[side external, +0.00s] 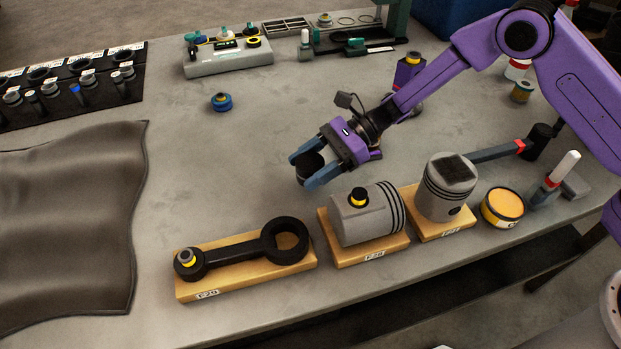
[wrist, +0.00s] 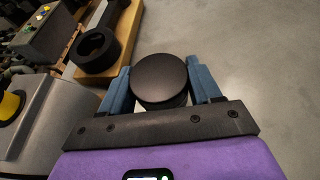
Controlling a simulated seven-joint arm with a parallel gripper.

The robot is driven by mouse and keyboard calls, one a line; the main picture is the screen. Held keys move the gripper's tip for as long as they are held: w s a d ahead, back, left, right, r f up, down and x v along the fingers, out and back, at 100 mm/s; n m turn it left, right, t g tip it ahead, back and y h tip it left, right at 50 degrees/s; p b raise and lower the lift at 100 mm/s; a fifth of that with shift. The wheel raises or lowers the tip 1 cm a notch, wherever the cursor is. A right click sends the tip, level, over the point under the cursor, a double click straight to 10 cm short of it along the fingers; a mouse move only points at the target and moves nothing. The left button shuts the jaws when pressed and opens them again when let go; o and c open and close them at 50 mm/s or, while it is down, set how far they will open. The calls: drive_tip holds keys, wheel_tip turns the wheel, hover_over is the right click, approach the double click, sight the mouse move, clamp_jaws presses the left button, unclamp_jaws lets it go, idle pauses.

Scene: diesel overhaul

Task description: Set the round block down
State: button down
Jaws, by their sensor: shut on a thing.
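A dark round block (side external: 310,167) is held between the two blue fingers of my gripper (side external: 307,172). In the wrist view the block (wrist: 160,78) shows its flat black round face, with a finger of my gripper (wrist: 160,88) on each side. In the side view my gripper is over the middle of the table, behind the wooden blocks with the connecting rod and the pistons. The gap between the round block and the table top is hard to tell.
A black connecting rod (side external: 237,252), a lying piston (side external: 372,215) and an upright piston (side external: 447,187) rest on wooden blocks in front. A yellow-topped tin (side external: 502,207) stands at right. A small blue part (side external: 221,102) stands behind. The grey table (side external: 230,170) is clear left of my gripper.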

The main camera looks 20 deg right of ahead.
drive_tip(key=shift+f, duration=1.9)
drive_tip(key=shift+c, duration=1.1)
unclamp_jaws()
drive_tip(key=shift+f, duration=0.2)
drive_tip(key=shift+d+r, duration=0.1)
drive_tip(key=shift+r, duration=0.05)
drive_tip(key=v, duration=1.2)
